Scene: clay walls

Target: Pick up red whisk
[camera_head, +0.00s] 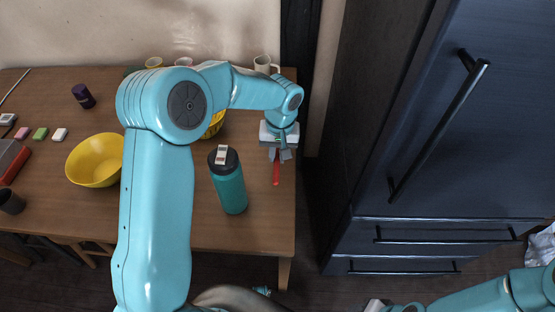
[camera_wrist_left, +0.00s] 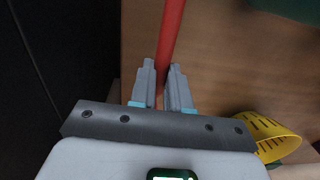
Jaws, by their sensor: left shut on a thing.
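The red whisk (camera_head: 276,172) is at the right end of the wooden table, with its red handle showing below my left gripper (camera_head: 280,155). In the left wrist view the red handle (camera_wrist_left: 171,40) runs between the two fingers of my left gripper (camera_wrist_left: 162,85), which is shut on it. The whisk's other end is hidden behind the gripper. I cannot tell whether the whisk is clear of the table. My right arm enters at the lower right, and my right gripper (camera_head: 378,305) is partly cut off at the bottom edge.
A teal bottle (camera_head: 230,185) stands left of the whisk. A yellow bowl (camera_head: 95,160) and a yellow basket (camera_wrist_left: 268,138) are on the table (camera_head: 255,230). Mugs (camera_head: 265,64) line the back. A dark blue cabinet (camera_head: 420,150) stands right of the table, across a gap.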

